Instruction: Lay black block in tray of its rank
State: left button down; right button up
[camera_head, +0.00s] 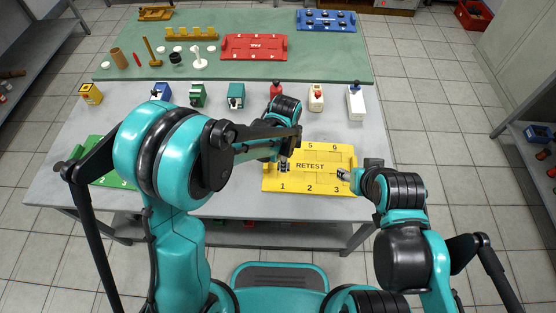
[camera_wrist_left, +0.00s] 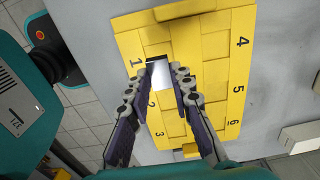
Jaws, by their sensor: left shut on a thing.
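The yellow tray (camera_head: 330,187) marked RETEST lies on the grey table, with numbered places 1 to 6; it also fills the left wrist view (camera_wrist_left: 215,60). My left gripper (camera_head: 284,166) is low over its left part, near number 1. In the left wrist view its fingers (camera_wrist_left: 168,75) are shut on a small block (camera_wrist_left: 160,74), whose visible face looks pale and shiny. I cannot tell whether the block touches the tray. My right gripper (camera_head: 343,175) is at the tray's right edge near number 3; its finger opening is too small to judge.
A green tray (camera_head: 108,180) is partly hidden behind my left arm. A red tray (camera_head: 254,46) and a blue tray (camera_head: 326,20) with dark round items lie on the green mat (camera_head: 330,70). A row of small coloured devices, including a white one (camera_head: 355,102), stands behind the yellow tray.

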aim_at(284, 176)
pick_arm(q)
jog(key=shift+d, duration=0.15)
jog(key=shift+f, duration=0.1)
jog(key=shift+f+b, duration=2.4)
jog(key=shift+f, duration=0.35)
jog(key=shift+f, duration=0.15)
jog(key=c, duration=1.3)
grip_release()
jog(key=shift+o, duration=0.2)
jog(key=shift+c, duration=1)
jog(key=c, duration=0.3)
